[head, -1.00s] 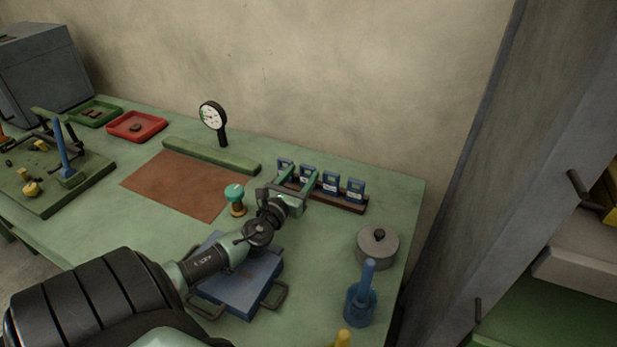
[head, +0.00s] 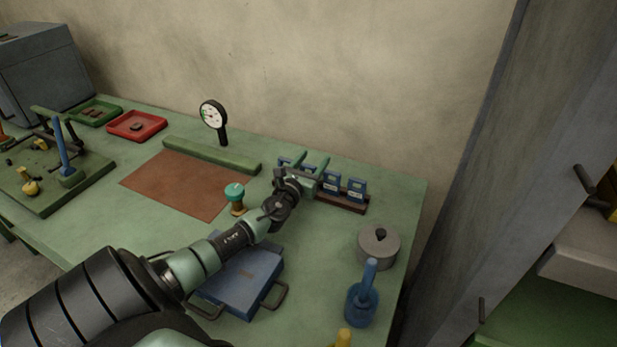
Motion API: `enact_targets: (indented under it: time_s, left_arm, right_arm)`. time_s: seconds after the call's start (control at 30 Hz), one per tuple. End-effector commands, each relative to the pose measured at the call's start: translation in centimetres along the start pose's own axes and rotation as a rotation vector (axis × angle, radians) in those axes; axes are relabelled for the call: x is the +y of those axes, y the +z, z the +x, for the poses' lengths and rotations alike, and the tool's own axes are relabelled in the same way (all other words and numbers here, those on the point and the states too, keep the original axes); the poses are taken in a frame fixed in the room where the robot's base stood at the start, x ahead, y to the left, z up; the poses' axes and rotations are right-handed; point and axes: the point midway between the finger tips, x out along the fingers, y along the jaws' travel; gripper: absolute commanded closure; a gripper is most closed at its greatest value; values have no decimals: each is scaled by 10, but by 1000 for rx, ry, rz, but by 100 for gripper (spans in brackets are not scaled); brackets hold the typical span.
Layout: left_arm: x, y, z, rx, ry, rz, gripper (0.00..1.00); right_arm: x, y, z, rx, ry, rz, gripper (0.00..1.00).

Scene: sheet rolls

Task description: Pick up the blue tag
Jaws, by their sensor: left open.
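Several blue tags stand upright in a row in a dark wooden rack (head: 352,207) near the back right of the green table. The rightmost blue tag (head: 357,190) and the blue tag beside it (head: 332,182) show clearly, each with a pale label. The leftmost blue tag (head: 284,163) is partly covered by my left gripper. My left gripper (head: 312,163) is open, its two pale green fingers at the left half of the rack, around or just in front of a tag there. I cannot tell whether it touches that tag. My right gripper is out of view.
A blue case with handles (head: 243,283) lies below my left arm. A green-topped knob (head: 235,194), a dial gauge (head: 213,116) and a green bar (head: 210,155) stand left of the rack.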

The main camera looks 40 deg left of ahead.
Motion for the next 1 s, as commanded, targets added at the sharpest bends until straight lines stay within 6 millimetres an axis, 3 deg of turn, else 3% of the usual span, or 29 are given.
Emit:
enact_targets:
  time_s: [0.1,0.13,0.3,0.67,0.87,1.0]
  left_arm:
    - [0,0,0,1,0,0,45]
    - [0,0,0,1,0,0,51]
    - [0,0,0,0,0,0,96]
    - [0,6,-1,-1,0,0,96]
    - [0,33,0,-1,-1,2,96]
    - [1,66,0,-3,-1,3,96]
  right_arm:
    - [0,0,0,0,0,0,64]
    - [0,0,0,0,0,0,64]
    - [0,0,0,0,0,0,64]
    - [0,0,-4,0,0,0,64]
    - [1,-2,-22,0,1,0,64]
    - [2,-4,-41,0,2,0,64]
